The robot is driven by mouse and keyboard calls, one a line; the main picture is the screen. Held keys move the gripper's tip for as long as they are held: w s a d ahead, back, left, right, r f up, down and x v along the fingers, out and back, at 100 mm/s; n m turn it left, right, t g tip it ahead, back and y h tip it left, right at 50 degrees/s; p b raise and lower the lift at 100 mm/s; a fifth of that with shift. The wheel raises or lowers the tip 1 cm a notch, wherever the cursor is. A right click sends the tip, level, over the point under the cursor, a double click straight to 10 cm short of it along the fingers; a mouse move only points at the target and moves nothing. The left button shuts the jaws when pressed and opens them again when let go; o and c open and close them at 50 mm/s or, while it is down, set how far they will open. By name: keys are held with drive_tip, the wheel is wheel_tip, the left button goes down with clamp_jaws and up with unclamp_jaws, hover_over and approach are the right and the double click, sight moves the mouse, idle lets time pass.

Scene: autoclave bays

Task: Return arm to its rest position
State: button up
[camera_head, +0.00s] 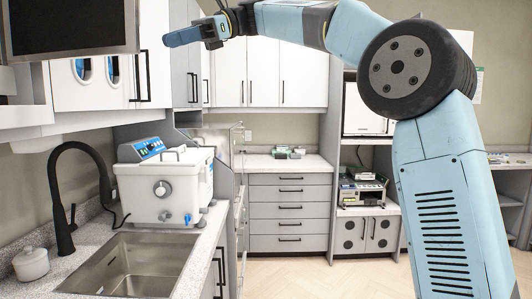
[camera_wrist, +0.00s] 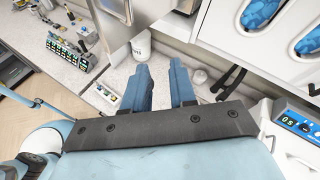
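My blue arm (camera_head: 440,170) rises at the right of the head view, and its upper part reaches left across the top. My gripper (camera_head: 183,37) is at the end of it, high in front of the white wall cabinets and pointing left. In the wrist view my gripper (camera_wrist: 161,68) shows two blue fingers with a clear gap between them. It is open, with nothing held. The counter lies beyond the fingertips, and the gripper appears clear of it.
A white countertop machine (camera_head: 160,188) stands behind the sink (camera_head: 135,265) and black faucet (camera_head: 62,190). A dark-screened unit (camera_head: 70,25) hangs at upper left. Grey drawers (camera_head: 290,215) stand at the back. The wrist view shows a white container (camera_wrist: 140,47) on the counter. Floor is open centrally.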

drive_tip(key=s+d+f+n+t+h, duration=0.1)
drive_tip(key=s+d+f+t+h, duration=0.15)
drive_tip(key=d+f+t, duration=0.5)
drive_tip(key=s+d+f+n+t+h, duration=0.2)
drive_tip(key=d+f+h, duration=0.1)
drive_tip(key=d+f, duration=0.85)
drive_tip(key=s+d+f+n+t+h, duration=0.1)
drive_tip(key=s+d+f+n+h, duration=0.1)
drive_tip(key=s+d+f, duration=0.3)
drive_tip(key=s+d+f+n+h, duration=0.2)
drive_tip(key=s+d+f, duration=0.2)
drive_tip(key=d+f, duration=0.5)
drive_tip(key=s+d+f+n+t+h, duration=0.1)
drive_tip(key=s+d+f, duration=0.4)
drive_tip(key=d, duration=0.5)
wheel_tip(320, 180, down, 2)
drive_tip(key=shift+s+f+n+t+h, duration=0.1)
drive_tip(key=shift+s+n+t+h, duration=0.25)
drive_tip(key=shift+n+h, duration=0.25)
drive_tip(key=shift+w, duration=0.1)
